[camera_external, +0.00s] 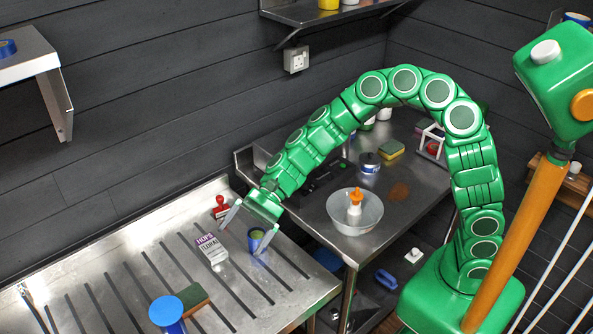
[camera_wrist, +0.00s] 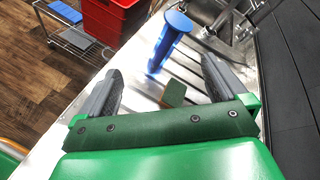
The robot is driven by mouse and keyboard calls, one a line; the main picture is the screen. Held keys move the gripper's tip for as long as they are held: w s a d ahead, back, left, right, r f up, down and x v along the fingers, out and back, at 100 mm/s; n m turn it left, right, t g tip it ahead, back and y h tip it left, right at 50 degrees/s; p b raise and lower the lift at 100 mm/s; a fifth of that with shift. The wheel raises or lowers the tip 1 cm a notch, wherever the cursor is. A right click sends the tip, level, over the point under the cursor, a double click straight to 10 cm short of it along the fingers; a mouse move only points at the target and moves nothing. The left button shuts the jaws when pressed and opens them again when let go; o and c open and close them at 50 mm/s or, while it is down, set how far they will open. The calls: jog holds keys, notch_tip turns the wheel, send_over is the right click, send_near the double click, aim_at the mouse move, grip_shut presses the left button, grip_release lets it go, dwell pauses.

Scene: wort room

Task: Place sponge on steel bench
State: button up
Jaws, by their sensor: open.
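My gripper (camera_external: 246,232) is open above the ribbed steel surface on the left, with its two fingers apart and pointing down. In the wrist view my gripper (camera_wrist: 163,76) has nothing between its fingers. A yellow sponge with a dark green layer (camera_external: 391,150) lies on the right-hand steel bench (camera_external: 424,187), away from my gripper. A brown block with a green face (camera_external: 195,301) lies on the ribbed steel surface (camera_external: 135,250); I cannot tell whether it is a sponge. It also shows in the wrist view (camera_wrist: 173,93), ahead of the fingers.
A blue round-topped thing (camera_external: 167,312) stands beside the block. A metal bowl (camera_external: 354,212) with an orange-topped bottle (camera_external: 355,200) stands on the right-hand bench.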

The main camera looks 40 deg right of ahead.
jog(key=w+a+f+m+t, duration=0.2)
jog(key=w+a+f+m, duration=0.35)
jog(key=f, duration=0.25)
jog(key=m+t, duration=0.2)
jog(key=m, duration=0.2)
send_near(192, 295)
jog(key=x, duration=0.3)
jog(key=shift+w+a, duration=0.1)
jog(key=shift+w, duration=0.15)
jog(key=shift+x, duration=1.35)
jog(key=shift+s+x, duration=0.2)
jog(key=shift+x, duration=2.4)
jog(key=c, duration=1.1)
jog(key=shift+r, duration=0.45)
jog(key=shift+c, duration=0.2)
notch_tip(192, 295, up, 2)
jog(key=shift+r, duration=0.1)
jog(key=s+d+r, duration=0.1)
jog(key=r, duration=0.1)
jog(key=s+d+r, duration=0.1)
jog(key=r, duration=0.1)
jog(key=s+d+r, duration=0.1)
jog(key=d+r, duration=0.1)
jog(key=shift+s+r, duration=0.1)
jog(key=s+d+r, duration=0.3)
jog(key=s+d, duration=0.2)
jog(key=d, duration=0.2)
jog(key=shift+s+r, duration=0.3)
jog(key=shift+r, duration=0.05)
